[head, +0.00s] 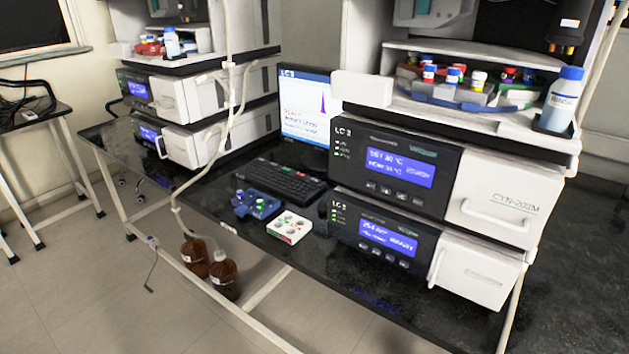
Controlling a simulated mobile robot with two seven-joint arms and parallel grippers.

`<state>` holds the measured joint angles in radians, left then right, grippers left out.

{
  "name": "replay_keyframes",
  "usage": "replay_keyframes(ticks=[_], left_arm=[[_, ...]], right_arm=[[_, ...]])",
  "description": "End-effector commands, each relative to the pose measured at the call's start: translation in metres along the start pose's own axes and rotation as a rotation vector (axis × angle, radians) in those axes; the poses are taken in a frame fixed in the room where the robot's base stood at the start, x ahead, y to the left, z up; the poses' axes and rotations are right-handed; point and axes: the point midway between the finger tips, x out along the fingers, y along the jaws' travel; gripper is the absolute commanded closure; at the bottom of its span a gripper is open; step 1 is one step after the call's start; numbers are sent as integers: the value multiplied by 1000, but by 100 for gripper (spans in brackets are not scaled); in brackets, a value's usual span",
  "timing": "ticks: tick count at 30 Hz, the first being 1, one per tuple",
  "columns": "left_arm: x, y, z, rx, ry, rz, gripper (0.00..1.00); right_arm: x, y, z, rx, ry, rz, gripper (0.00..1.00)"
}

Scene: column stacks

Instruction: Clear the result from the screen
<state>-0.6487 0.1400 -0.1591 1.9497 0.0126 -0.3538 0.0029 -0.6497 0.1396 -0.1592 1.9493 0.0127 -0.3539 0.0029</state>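A monitor (305,110) stands on the black bench between two instrument stacks. A black keyboard (280,182) lies on the bench in front of the monitor. It has a few coloured keys, one of them green. Neither of my grippers shows in the head view.
The right stack (400,175), labelled LC 2, has an open top bay with coloured-cap vials and a rinse bottle (561,100).

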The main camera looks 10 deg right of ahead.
Motion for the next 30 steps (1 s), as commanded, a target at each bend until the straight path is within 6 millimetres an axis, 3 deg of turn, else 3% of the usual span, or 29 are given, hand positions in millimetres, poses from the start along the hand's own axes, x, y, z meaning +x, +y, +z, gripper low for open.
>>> replay_keyframes(ticks=[3,5,7,8,30], left_arm=[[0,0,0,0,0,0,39],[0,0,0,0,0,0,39],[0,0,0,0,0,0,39],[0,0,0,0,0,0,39],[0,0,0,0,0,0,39]], right_arm=[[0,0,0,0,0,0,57],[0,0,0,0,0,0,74],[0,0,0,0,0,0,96],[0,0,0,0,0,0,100],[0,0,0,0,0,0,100]])
